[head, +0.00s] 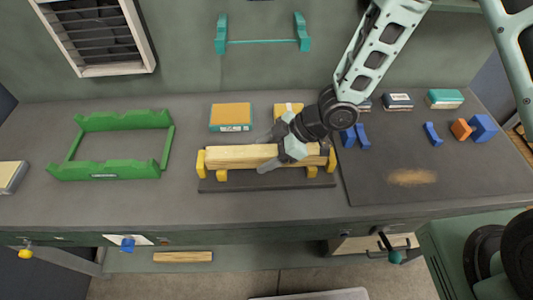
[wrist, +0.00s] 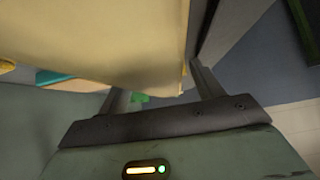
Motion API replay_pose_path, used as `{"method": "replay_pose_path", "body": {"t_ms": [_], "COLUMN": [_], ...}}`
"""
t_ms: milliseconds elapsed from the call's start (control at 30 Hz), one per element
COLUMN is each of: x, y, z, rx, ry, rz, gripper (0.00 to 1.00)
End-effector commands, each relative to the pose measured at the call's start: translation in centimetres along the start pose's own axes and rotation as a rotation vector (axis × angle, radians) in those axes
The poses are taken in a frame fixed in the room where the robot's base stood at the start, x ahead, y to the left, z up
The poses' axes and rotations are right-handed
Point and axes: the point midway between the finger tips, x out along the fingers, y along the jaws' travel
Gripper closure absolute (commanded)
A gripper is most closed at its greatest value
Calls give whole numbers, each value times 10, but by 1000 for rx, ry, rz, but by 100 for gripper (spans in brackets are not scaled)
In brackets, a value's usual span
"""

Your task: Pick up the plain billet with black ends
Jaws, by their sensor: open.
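A long pale wooden billet (head: 235,157) lies level across yellow supports on a dark base at the middle of the bench in the head view. In the wrist view a pale wooden face (wrist: 110,40) fills the top, close to the open fingers. I cannot tell whether they touch it.
A green cradle frame (head: 165,150) stands empty to the left. The bench front left of the billet is clear.

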Motion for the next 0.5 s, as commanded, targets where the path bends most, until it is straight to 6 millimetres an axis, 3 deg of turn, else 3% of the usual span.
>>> {"method": "replay_pose_path", "body": {"t_ms": [133,300,367,500], "x": [0,0,0,-1], "y": [0,0,0,0], "z": [0,0,0,-1], "rx": [0,0,0,-1], "ry": [0,0,0,2], "rz": [0,0,0,1], "gripper": [34,81,95,95]}}
